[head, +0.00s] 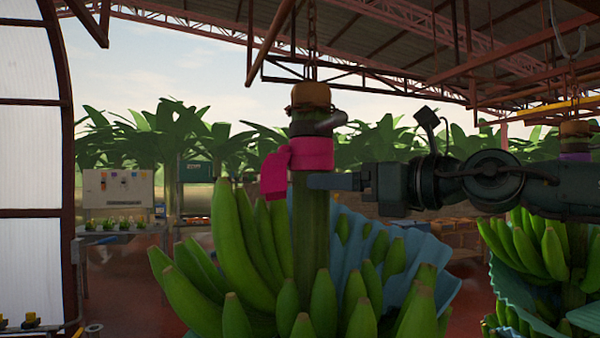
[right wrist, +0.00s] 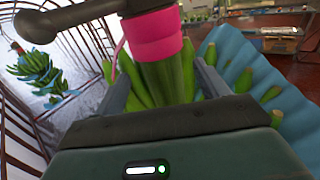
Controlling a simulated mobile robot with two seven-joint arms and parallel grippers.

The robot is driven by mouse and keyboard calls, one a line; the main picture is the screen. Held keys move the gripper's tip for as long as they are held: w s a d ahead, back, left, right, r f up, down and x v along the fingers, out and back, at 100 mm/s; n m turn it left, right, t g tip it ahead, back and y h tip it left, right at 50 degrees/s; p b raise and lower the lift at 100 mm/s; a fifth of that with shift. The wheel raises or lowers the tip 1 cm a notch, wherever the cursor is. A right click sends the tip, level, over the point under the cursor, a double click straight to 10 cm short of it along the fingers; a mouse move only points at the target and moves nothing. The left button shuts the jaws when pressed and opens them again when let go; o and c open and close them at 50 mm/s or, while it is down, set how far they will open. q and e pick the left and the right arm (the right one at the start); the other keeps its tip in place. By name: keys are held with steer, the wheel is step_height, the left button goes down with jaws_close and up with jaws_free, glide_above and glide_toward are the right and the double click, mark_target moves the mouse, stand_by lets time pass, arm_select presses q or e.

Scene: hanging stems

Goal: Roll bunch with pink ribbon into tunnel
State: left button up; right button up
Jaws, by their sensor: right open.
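The bunch of green bananas (head: 235,255) hangs upright from a chain, with a pink ribbon (head: 311,153) tied around its stem (head: 311,215). My right gripper (head: 322,181) reaches in from the right at the stem, just below the ribbon. In the right wrist view its open fingers (right wrist: 160,88) stand on either side of the stem, and the pink ribbon (right wrist: 152,38) is just beyond them. Contact with the stem cannot be told. The tunnel (head: 28,160), with pale panels and a dark red frame, stands at the left edge. My left gripper is not in view.
A second bunch (head: 535,255) with a purple ribbon (head: 575,156) hangs at the right, behind my right arm. Blue sheeting (head: 415,255) lies between banana layers. A control panel (head: 118,188) and a bench stand at the back left.

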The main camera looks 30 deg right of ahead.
mark_target(301, 181)
steer(key=shift+p+x, duration=1.25)
steer(key=shift+x, duration=2.75)
steer(key=c, duration=1.3)
